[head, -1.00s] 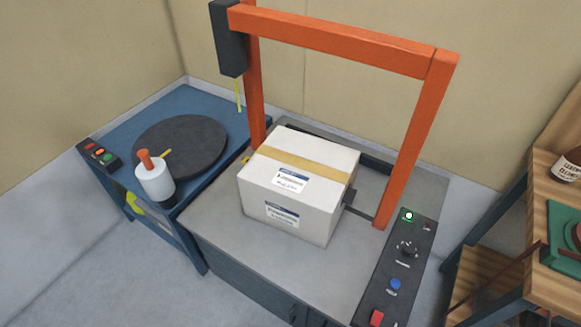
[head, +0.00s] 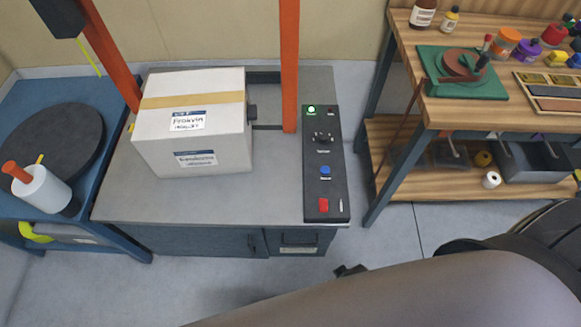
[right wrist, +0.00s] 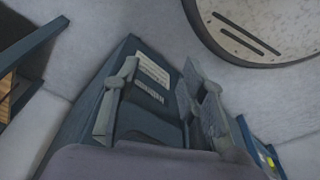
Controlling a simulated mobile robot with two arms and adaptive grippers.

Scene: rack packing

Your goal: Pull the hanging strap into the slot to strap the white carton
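The white carton (head: 190,130) sits upright on the grey top of the strapping machine (head: 270,185), with a tan band across its top and labels on top and front. The yellow hanging strap (head: 89,52) dangles from the black head (head: 60,15) at the upper left. A small dark block (head: 252,113) is beside the carton's right side; I cannot tell whether it holds the slot. My right gripper (right wrist: 160,95) is open, its fingers apart with nothing between them, away from the carton and strap. My left gripper is not in view.
The orange frame (head: 289,70) rises around the carton. A control panel (head: 325,165) with a lit green button lies to its right. A blue table with a black disc (head: 50,155) stands left. A wooden workbench (head: 440,110) with several bottles stands right, with floor between.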

